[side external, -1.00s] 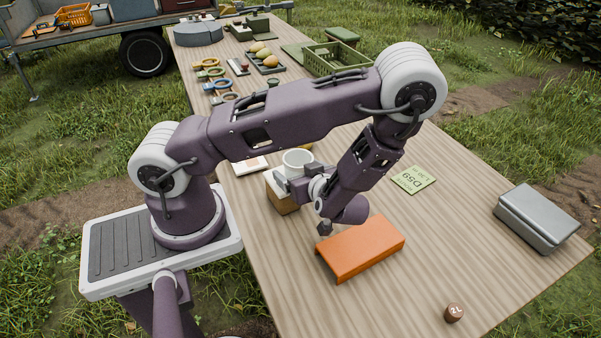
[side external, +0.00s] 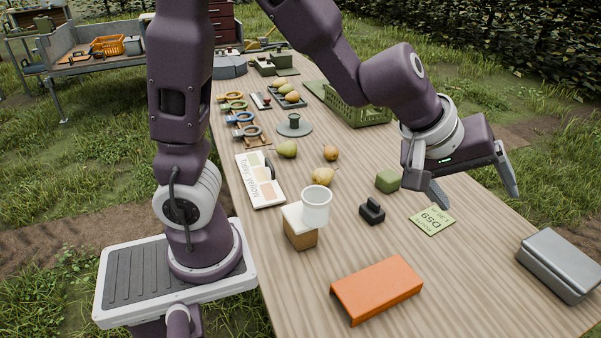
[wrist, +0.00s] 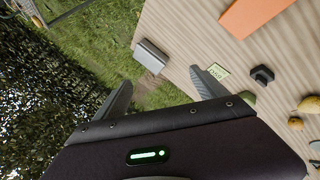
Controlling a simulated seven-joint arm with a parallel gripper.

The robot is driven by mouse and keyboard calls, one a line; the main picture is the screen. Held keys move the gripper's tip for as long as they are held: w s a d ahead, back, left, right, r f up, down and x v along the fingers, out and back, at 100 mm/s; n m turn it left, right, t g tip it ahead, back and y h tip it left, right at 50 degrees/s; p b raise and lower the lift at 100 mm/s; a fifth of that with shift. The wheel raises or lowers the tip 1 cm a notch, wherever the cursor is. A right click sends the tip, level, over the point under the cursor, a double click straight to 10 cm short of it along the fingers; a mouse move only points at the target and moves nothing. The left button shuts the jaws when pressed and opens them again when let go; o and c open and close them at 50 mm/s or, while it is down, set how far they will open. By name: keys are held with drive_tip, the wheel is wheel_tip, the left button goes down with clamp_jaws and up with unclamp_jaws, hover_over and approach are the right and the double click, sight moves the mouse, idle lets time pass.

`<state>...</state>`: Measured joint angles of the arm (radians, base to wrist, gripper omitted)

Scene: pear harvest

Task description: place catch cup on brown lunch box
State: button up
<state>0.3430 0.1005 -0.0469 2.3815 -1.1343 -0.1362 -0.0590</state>
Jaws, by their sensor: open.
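The white catch cup (side external: 317,207) stands upright on the brown lunch box (side external: 301,237), whose pale top shows on the left. From this angle the cup sits toward the box's right side, and its exact footing is hard to see. My gripper (side external: 480,200) is open and empty, raised over the right side of the table, well apart from the cup. Its two spread fingers also show in the wrist view (wrist: 161,78). Neither cup nor lunch box is clearly visible in the wrist view.
An orange stand (side external: 377,289) lies in front of the lunch box. A black block (side external: 372,210), green block (side external: 388,180), green card (side external: 432,220) and pears (side external: 323,177) lie near. A grey case (side external: 561,263) is at right. The front right tabletop is mostly clear.

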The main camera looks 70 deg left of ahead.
drive_tip(key=s+a+r+m+h, duration=0.1)
drive_tip(key=s+r+m, duration=0.25)
drive_tip(key=s, duration=0.35)
drive_tip(key=s+a+r+m+h, duration=0.1)
drive_tip(key=s+r+m, duration=0.25)
drive_tip(key=s, duration=0.25)
drive_tip(key=s+a+f+m+g+y, duration=0.2)
drive_tip(key=s+a+f+y, duration=0.1)
drive_tip(key=s+a, duration=0.5)
drive_tip(key=s, duration=0.3)
drive_tip(key=shift+s+a+f+m+g+y, duration=0.2)
drive_tip(key=shift+s+f+m+g+y, duration=0.1)
drive_tip(key=shift+m+y, duration=0.1)
drive_tip(key=shift+o, duration=0.2)
drive_tip(key=shift+w, duration=0.1)
